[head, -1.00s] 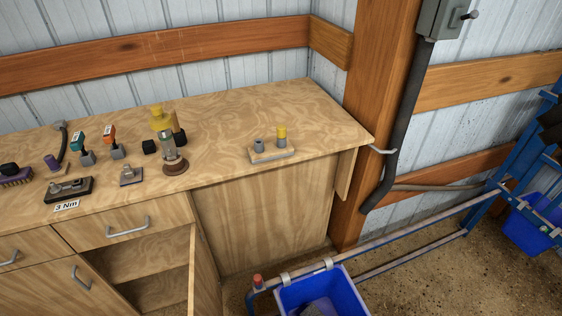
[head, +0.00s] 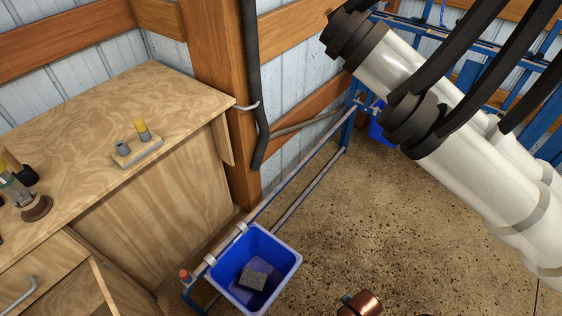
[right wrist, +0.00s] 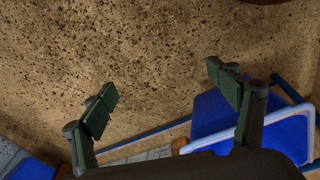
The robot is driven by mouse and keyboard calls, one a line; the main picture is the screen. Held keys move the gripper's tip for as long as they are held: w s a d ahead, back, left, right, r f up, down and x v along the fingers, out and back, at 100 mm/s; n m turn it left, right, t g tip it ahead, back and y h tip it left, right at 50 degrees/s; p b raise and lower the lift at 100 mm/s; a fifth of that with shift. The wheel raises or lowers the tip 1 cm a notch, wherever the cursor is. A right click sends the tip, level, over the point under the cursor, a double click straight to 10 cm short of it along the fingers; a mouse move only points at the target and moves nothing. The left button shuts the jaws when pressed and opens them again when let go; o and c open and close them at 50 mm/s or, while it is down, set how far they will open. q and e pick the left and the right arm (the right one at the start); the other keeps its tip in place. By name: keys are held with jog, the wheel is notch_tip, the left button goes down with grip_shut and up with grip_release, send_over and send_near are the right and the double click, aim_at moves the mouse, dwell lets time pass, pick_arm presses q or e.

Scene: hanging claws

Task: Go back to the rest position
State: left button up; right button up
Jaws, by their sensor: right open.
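My right gripper (right wrist: 163,90) shows in the right wrist view with its two green-padded fingers spread apart and nothing between them. Bare brown ground lies beyond the fingers, and blue plastic bins (right wrist: 206,110) show at the lower right and lower left corner. Neither gripper shows in the head view, and my left gripper is in no view. I cannot tell from these frames what pose my arms are in.
Big white cylinders with black collars and hoses (head: 480,175) fill the head view's upper right. A blue bin (head: 283,272) holding a grey block (head: 254,280) hangs on a blue rail. A wooden workbench (head: 100,110) stands left.

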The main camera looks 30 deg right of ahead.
jog(key=s+a+f+p, duration=0.1)
jog(key=s+f+p, duration=0.2)
jog(key=f, duration=0.6)
jog(key=s+f+p, duration=0.2)
jog(key=f+p, duration=0.1)
jog(key=f, duration=0.5)
pick_arm(q)
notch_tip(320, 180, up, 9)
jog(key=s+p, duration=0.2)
jog(key=p, duration=0.3)
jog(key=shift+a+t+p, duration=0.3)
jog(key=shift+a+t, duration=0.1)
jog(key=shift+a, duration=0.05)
pick_arm(e)
jog(key=s+f, duration=0.4)
jog(key=s, duration=0.4)
jog(key=s+f+n+g, duration=0.1)
jog(key=s+f, duration=0.4)
jog(key=s, duration=0.4)
jog(key=shift+s+a+y, duration=0.15)
jog(key=shift+s+y, duration=0.15)
